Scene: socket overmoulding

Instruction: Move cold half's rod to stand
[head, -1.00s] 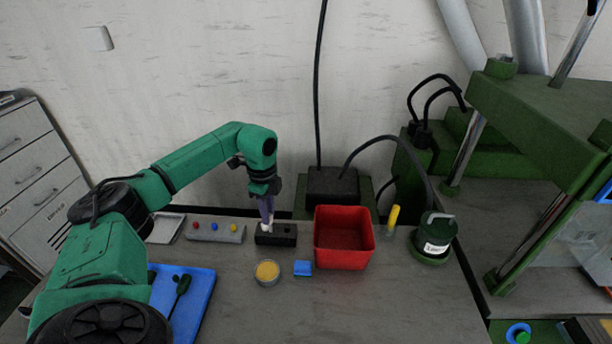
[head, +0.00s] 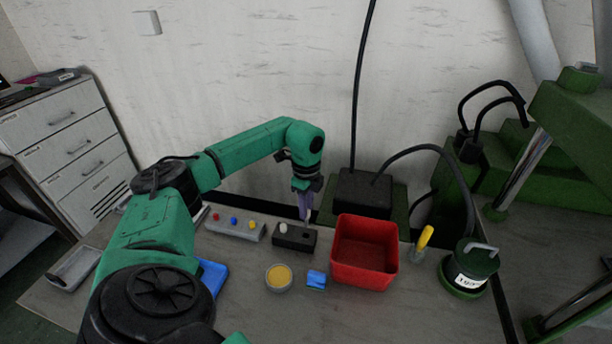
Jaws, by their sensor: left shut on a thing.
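My left gripper (head: 305,213) reaches down from above over the black block-shaped stand (head: 295,238) near the back of the table. Its purple-grey fingers are shut on a thin rod, which they mostly hide. The fingertips are at the right part of the stand's top; I cannot tell whether the rod is inside a hole there. A white round-topped peg (head: 283,228) stands in the left part of the stand, apart from the fingers. I cannot make out the cold half itself. My right gripper is not in view.
A red bin (head: 364,268) stands close right of the stand. A grey block (head: 235,230) with coloured knobs is to the left. A yellow-filled round dish (head: 279,278) and a blue piece (head: 316,281) lie in front. A green-black pot (head: 470,268) is at right.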

